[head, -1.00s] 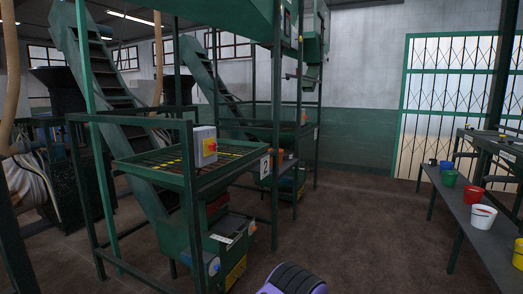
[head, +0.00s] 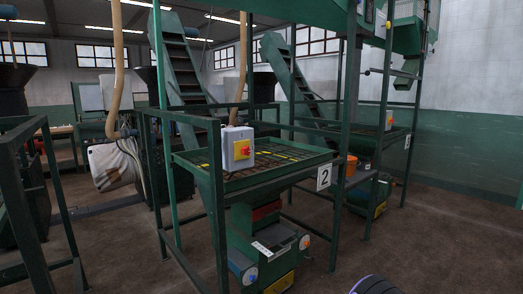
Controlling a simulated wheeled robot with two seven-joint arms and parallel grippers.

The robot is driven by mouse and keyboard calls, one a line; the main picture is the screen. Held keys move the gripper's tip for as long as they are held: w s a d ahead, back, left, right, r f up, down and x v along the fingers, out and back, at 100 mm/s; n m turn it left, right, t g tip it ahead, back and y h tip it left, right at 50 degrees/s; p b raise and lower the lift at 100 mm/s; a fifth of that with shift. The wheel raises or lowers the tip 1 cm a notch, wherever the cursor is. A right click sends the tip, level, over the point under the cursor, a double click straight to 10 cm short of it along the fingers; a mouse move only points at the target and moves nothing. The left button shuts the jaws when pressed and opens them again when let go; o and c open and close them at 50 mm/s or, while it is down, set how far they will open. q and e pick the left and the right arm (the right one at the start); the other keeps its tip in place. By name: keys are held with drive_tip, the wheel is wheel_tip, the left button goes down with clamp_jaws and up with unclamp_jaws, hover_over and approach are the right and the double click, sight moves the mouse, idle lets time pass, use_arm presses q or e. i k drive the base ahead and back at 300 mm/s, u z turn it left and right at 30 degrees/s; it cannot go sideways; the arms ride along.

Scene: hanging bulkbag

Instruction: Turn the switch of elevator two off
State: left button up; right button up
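The box is fixed at the near edge of a green machine frame with a mesh tray (head: 262,176). The knob's exact angle is too small to tell. Neither gripper shows in the head view; only a small dark and purple part of mine is at the bottom right edge.
Green posts (head: 218,205) stand in front of and around the machine. Another similar machine with a red and yellow switch (head: 389,120) stands behind to the right. A green railing (head: 38,220) is at the left. Brown floor (head: 430,235) is clear at the right.

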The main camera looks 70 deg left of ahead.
sight(245, 151)
drive_tip(key=u, duration=0.55)
drive_tip(key=i, duration=1.05)
drive_tip(key=u, duration=0.9)
